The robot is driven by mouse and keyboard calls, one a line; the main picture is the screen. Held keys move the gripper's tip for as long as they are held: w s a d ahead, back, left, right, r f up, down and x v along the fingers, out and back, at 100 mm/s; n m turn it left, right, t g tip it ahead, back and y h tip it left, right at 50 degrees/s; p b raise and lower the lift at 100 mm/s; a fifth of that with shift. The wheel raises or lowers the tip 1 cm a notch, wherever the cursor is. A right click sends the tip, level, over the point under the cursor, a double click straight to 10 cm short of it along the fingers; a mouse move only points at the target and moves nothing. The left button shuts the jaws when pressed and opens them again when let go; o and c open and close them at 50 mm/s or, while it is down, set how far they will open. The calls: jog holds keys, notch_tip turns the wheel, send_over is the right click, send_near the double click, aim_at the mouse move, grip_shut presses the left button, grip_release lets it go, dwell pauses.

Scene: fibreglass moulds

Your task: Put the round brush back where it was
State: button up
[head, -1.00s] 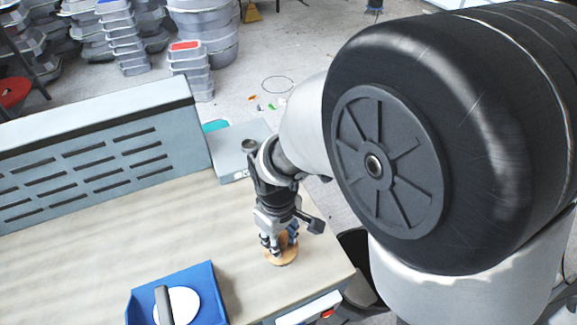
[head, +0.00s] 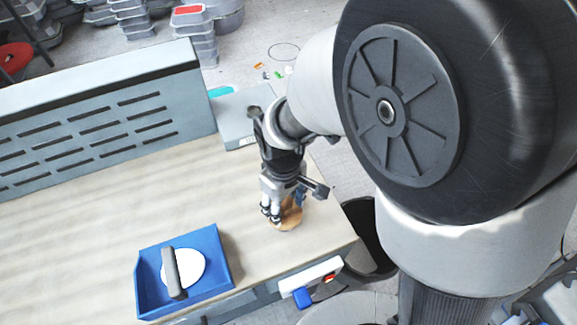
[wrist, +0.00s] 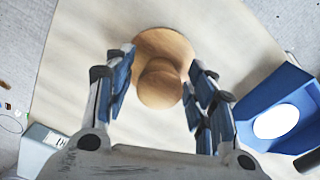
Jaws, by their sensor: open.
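The round brush (wrist: 178,50) is a wooden disc with a round knob (wrist: 160,84) on top. It stands knob up on the light wooden bench top, near the right front corner. My gripper (head: 272,212) points down over it. In the wrist view my gripper (wrist: 160,92) is open, with its blue-padded fingers on either side of the knob and apart from it. In the head view the fingers partly hide the brush (head: 291,217).
A blue tray (head: 226,262) on the bench holds a white disc (head: 196,268) and a dark-handled tool (head: 172,272). A grey box (head: 237,115) lies behind my gripper. A slotted grey panel (head: 100,120) borders the bench's back. The bench between is clear.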

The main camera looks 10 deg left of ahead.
notch_tip(320, 180, up, 12)
jog(key=p, duration=0.4)
jog(key=s+d+r+m+t, duration=0.2)
jog(key=s+d+r+m, duration=0.2)
jog(key=d, duration=0.6)
jog(key=s+d+r+m+t, duration=0.2)
jog(key=s+d+r+m, duration=0.3)
jog(key=d+r, duration=0.3)
jog(key=shift+s+d+m+t, duration=0.15)
jog(key=shift+d+m+t, duration=0.15)
jog(key=shift+d+m, duration=0.8)
jog(key=shift+d, duration=0.15)
jog(key=shift+c, duration=0.5)
